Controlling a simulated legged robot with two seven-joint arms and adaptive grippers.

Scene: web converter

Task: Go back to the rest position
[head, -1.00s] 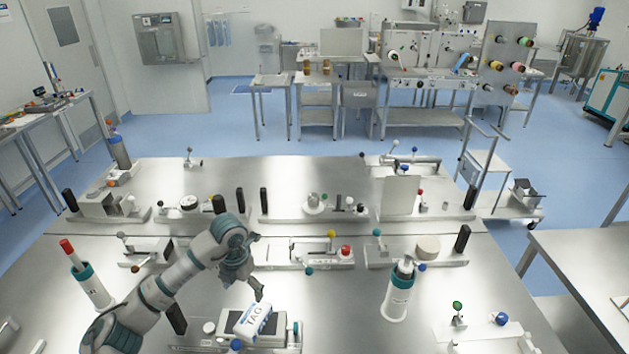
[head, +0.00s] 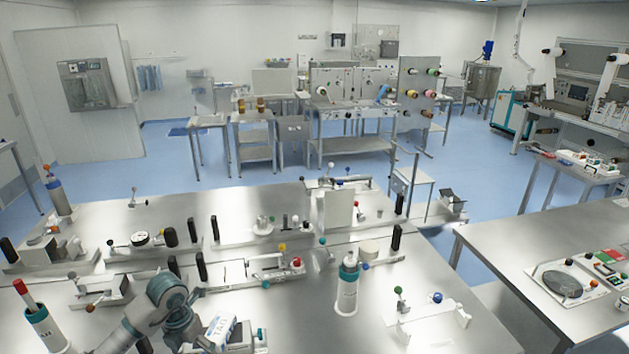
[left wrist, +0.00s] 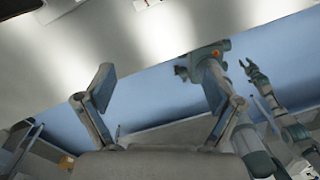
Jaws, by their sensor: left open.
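My left gripper (head: 184,335) is low over the near left of the steel table in the head view, partly hidden by its own arm. In the left wrist view its two fingers (left wrist: 160,88) are spread apart with nothing between them. A white packet with printed lettering (head: 218,328) lies on a grey fixture just right of the gripper. I cannot tell whether they touch. Parts of my own body show at the right of the left wrist view, with a small claw-like end (left wrist: 250,70) that looks like my right gripper; its jaws are too small to judge.
Several fixtures with coloured knobs line the steel table (head: 300,335). A second table (head: 540,235) is at right, with blue floor between.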

